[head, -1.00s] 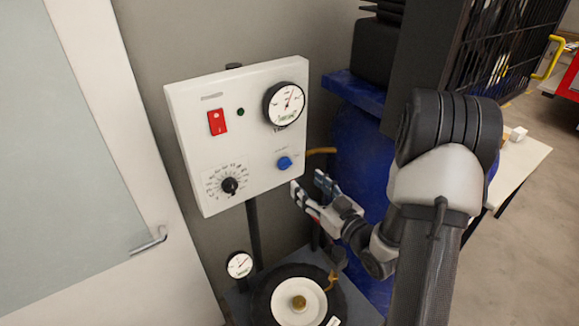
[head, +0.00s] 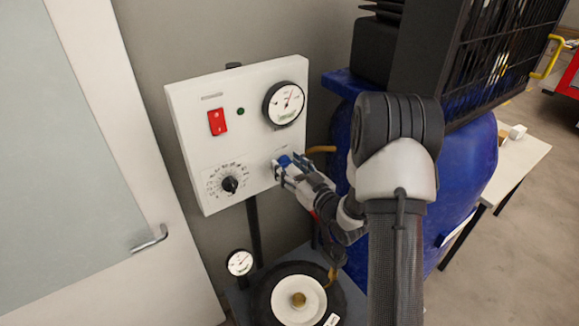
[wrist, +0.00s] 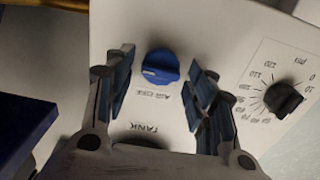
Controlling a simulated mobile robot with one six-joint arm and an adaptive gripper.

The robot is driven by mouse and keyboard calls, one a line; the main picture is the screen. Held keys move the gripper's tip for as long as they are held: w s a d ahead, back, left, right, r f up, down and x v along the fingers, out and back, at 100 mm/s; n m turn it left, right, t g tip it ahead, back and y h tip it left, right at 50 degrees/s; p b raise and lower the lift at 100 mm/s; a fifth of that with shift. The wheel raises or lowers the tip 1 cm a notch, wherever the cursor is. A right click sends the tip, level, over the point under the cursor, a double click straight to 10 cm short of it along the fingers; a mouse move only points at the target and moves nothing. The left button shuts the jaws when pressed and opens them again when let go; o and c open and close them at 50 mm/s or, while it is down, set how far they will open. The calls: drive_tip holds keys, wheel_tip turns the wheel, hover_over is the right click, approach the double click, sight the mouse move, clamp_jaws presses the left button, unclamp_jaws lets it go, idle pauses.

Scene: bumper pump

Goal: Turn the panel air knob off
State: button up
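The blue air knob (head: 284,161) sits at the lower right of the white panel (head: 240,130). In the wrist view the knob (wrist: 160,66) has a pale pointer mark on its left part, and lettering that looks like "AIR OFF" is printed beside it. My gripper (head: 286,168) is at the panel and partly covers the knob in the head view. In the wrist view my gripper (wrist: 160,72) is open, with one finger on each side of the knob and a visible gap on both sides.
The panel also has a red switch (head: 217,121), a gauge (head: 284,103) and a black dial (head: 230,184), which shows in the wrist view (wrist: 283,98). A blue tank (head: 470,180) stands right of the panel. A small gauge (head: 240,263) is below.

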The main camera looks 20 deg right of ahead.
drive_tip(key=c, duration=0.9)
drive_tip(key=shift+b, duration=0.4)
drive_tip(key=n+b, duration=0.1)
drive_tip(key=b, duration=0.2)
drive_tip(key=n+b, duration=0.2)
drive_tip(key=b, duration=0.1)
drive_tip(key=shift+a+f+n, duration=0.1)
drive_tip(key=shift+f+n, duration=0.2)
drive_tip(key=n+b, duration=0.5)
drive_tip(key=b, duration=0.4)
drive_tip(key=shift+a, duration=0.1)
drive_tip(key=n+b, duration=0.4)
drive_tip(key=b, duration=0.3)
drive_tip(key=shift+n, duration=0.4)
drive_tip(key=shift+r+n+b, duration=0.1)
drive_tip(key=shift+n+b, duration=0.55)
drive_tip(key=shift+n, duration=1.75)
